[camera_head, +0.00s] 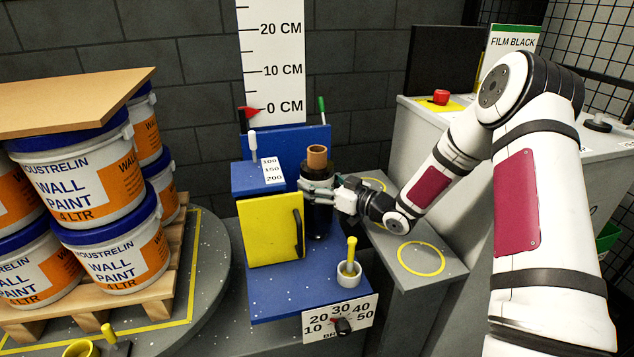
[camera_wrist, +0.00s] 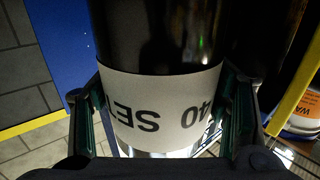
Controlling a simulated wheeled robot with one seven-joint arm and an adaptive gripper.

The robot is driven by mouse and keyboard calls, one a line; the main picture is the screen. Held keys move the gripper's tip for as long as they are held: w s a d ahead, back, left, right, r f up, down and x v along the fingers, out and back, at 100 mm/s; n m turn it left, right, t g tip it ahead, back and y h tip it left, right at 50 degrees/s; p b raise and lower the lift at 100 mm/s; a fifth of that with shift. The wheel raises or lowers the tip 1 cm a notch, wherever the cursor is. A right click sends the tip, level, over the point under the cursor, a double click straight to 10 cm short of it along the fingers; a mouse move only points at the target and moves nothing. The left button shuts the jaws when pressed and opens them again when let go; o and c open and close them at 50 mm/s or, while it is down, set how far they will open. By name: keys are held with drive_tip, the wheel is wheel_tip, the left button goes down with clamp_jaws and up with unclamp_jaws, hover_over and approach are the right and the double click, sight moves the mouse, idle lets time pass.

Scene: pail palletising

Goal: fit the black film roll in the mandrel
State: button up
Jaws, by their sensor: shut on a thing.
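The black film roll (camera_head: 319,220) stands upright at the blue carriage, just right of its yellow door (camera_head: 275,232). Its brown core (camera_head: 317,158) shows at the top. My gripper (camera_head: 318,190) reaches in from the right and is shut around the upper part of the roll. In the wrist view my gripper (camera_wrist: 165,112) has its two green-lined fingers on either side of the roll (camera_wrist: 160,40), at a pale printed label (camera_wrist: 150,115). The mandrel is not clearly visible, and I cannot tell whether the roll sits on it.
Paint pails (camera_head: 100,185) on a wooden pallet (camera_head: 150,292) fill the left, topped by a tan board (camera_head: 75,103). A small white cup (camera_head: 348,275) with a yellow handle stands on the blue base below. A grey stand (camera_head: 445,262) with yellow rings lies right, under my arm.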

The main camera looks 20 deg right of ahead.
sight(325, 158)
drive_tip(key=shift+f+b, duration=0.95)
drive_tip(key=shift+f, duration=0.25)
drive_tip(key=o, duration=1.4)
drive_tip(key=shift+c, duration=0.2)
drive_tip(key=shift+f, duration=0.15)
wheel_tip(325, 158, up, 10)
drive_tip(key=shift+r, duration=0.1)
